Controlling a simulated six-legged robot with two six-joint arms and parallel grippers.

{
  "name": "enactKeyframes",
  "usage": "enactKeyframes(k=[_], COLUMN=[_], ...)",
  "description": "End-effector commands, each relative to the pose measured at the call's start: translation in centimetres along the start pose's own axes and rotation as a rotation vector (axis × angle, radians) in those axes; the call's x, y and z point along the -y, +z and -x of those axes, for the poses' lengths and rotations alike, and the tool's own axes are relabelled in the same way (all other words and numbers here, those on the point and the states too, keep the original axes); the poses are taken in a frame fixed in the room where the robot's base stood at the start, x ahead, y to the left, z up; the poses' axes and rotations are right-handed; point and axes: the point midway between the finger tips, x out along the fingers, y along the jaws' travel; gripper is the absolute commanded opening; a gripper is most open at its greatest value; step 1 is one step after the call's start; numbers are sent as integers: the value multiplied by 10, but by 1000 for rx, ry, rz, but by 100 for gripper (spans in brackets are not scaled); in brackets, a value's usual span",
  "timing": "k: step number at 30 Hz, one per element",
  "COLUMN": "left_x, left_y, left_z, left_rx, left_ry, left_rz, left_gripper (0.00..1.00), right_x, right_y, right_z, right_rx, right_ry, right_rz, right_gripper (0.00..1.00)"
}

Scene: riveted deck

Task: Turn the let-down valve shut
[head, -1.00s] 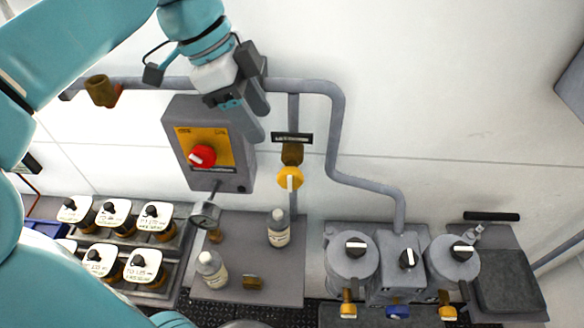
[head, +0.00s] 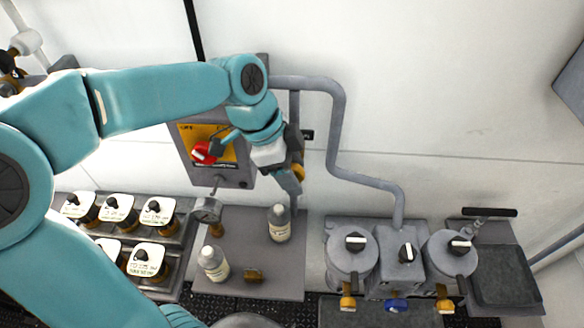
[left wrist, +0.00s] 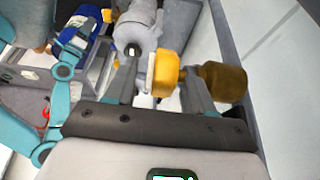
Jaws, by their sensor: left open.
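The let-down valve is on the vertical pipe right of the grey control box. In the head view only a sliver of its yellow handle (head: 299,170) shows beside my gripper. In the left wrist view the yellow handle (left wrist: 166,73), with a pale stripe on its edge, lies between the two fingers, with its brass body (left wrist: 222,82) to the right. My left gripper (head: 291,184) is open around the handle, and it also shows in the left wrist view (left wrist: 160,88). I cannot tell whether a finger touches it. My right gripper is not in view.
The control box (head: 235,173) with a red knob (head: 206,152) is just left of my gripper. A gauge (head: 207,209) hangs below it. Two bottles (head: 279,223) (head: 213,264) stand on the grey bench (head: 245,235). Grey tanks (head: 350,265) are at right.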

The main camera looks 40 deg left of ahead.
Motion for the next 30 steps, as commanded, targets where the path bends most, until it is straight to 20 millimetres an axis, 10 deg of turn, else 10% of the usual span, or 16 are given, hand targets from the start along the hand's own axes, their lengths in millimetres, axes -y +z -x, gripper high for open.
enactKeyframes(k=[2,7,30], left_x=[0,0,-1], left_y=[0,0,-6], left_z=[0,0,-3], left_rx=[0,0,341], left_ry=[0,0,2], left_rz=[0,0,-7], left_gripper=[53,2,2], right_x=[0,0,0], right_y=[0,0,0], right_z=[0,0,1], right_rx=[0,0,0], right_ry=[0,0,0], right_rz=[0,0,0], right_gripper=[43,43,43])
